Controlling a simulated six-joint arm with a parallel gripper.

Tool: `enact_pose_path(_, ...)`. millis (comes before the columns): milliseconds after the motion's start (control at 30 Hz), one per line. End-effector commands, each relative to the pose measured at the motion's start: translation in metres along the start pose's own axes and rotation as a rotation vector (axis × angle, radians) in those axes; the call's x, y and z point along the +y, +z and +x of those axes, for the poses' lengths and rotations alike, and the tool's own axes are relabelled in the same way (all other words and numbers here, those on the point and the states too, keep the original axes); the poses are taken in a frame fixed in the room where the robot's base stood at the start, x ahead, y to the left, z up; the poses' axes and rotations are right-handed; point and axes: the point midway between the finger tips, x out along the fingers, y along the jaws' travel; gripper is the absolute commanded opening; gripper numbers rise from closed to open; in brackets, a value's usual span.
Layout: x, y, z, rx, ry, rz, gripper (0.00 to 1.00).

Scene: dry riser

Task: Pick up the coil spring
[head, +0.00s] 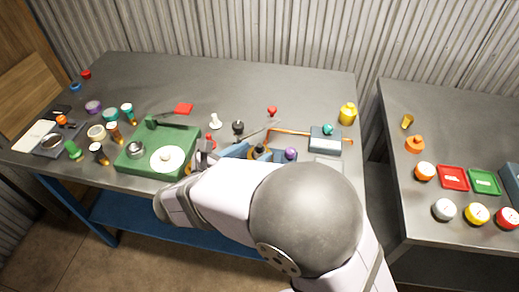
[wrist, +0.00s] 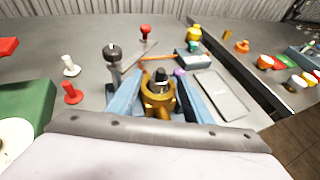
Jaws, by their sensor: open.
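I cannot clearly make out a coil spring in either view; it may be hidden or too small to tell. My gripper (wrist: 162,77) is open, with its blue fingers spread on either side of a brass fitting with a black top (wrist: 158,95). The fitting stands upright on the table, and the gap between the fingers looks empty of anything gripped. In the head view my gripper (head: 252,150) is low over the middle front of the table, and my arm covers the front edge there.
A green tray (head: 129,162) lies left of my gripper. A black-knobbed post (wrist: 113,52), a white peg (wrist: 70,66) and a red peg (wrist: 72,93) stand to the left. A blue-grey box (head: 325,139) and a grey plate (wrist: 222,95) lie right.

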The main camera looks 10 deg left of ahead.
Motion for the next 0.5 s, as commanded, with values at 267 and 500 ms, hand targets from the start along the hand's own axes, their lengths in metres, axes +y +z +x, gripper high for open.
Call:
enact_pose_path(267, 0.0, 0.0, 0.019, 0.0, 0.0, 0.001, 0.46)
enact_pose_path(500, 0.0, 0.0, 0.019, 0.0, 0.001, 0.001, 0.34)
